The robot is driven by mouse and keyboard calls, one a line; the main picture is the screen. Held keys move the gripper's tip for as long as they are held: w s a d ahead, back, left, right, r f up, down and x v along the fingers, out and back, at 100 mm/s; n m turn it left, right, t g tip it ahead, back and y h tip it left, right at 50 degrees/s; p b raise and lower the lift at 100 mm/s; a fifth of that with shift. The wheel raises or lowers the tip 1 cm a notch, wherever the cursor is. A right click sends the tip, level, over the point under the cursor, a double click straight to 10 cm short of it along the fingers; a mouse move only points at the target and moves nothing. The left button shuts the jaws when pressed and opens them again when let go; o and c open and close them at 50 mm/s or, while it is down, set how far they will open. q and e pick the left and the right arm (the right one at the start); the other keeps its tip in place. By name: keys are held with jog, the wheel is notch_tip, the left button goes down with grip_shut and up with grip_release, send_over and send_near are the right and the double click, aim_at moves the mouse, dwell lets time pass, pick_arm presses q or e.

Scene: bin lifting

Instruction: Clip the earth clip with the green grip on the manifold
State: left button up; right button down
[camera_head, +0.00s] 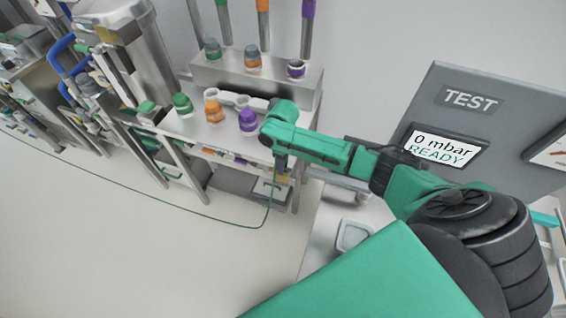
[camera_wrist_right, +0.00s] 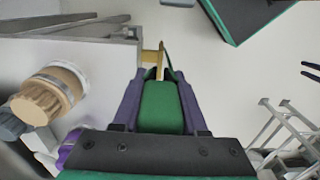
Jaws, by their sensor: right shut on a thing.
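The earth clip shows in the right wrist view with its green grip (camera_wrist_right: 160,108) between the two dark fingers of my right gripper (camera_wrist_right: 160,90). Its brass-coloured jaw points away from me, at the right end of the grey metal manifold (camera_wrist_right: 105,58). I cannot tell whether the jaw is around the manifold's edge or only beside it. In the head view my right gripper (camera_head: 281,160) points down at the right front end of the bench, close to the manifold (camera_head: 230,78). The clip is mostly hidden there; a thin green cable (camera_head: 268,208) hangs below it. My left gripper is not in view.
Green (camera_head: 182,104), orange (camera_head: 213,111) and purple (camera_head: 248,121) couplings stand on the bench before the manifold. A grey test panel (camera_head: 470,130) reading "0 mbar READY" stands at the right. The cable runs left over clear floor (camera_head: 120,240). Steel vessels stand at the left.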

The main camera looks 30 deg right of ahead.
aim_at(282, 180)
jog(key=shift+f+b, duration=0.75)
jog(key=shift+f, duration=0.85)
jog(key=shift+f+b, duration=0.65)
jog(key=shift+f, duration=0.45)
jog(key=shift+f, duration=0.15)
jog(key=shift+f, duration=0.35)
jog(key=shift+f, duration=0.15)
